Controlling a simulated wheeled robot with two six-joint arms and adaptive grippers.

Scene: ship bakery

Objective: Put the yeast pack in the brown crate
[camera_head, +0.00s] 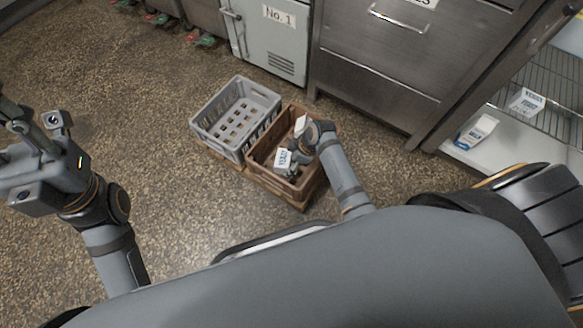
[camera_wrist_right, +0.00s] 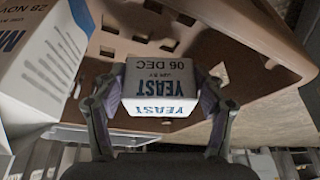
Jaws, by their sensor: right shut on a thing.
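The white yeast pack (camera_head: 283,159) with dark lettering is held in my right gripper (camera_head: 292,169), over the brown crate (camera_head: 276,184). In the right wrist view the pack (camera_wrist_right: 160,85) sits between both fingers (camera_wrist_right: 165,100), reading YEAST and 06 DEC. The brown crate's slotted wall (camera_wrist_right: 225,58) is behind it. Whether the pack touches the crate floor cannot be told. My left gripper (camera_head: 12,125) is at the far left, away from the crates, partly cut off by the picture edge.
A white carton (camera_head: 300,124) stands in the brown crate; its side (camera_wrist_right: 45,65) is left of the pack in the wrist view. A grey crate (camera_head: 207,133) adjoins on the left. A shelf at right holds a yeast pack (camera_head: 526,101) and a carton (camera_head: 475,132). Floor at left is clear.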

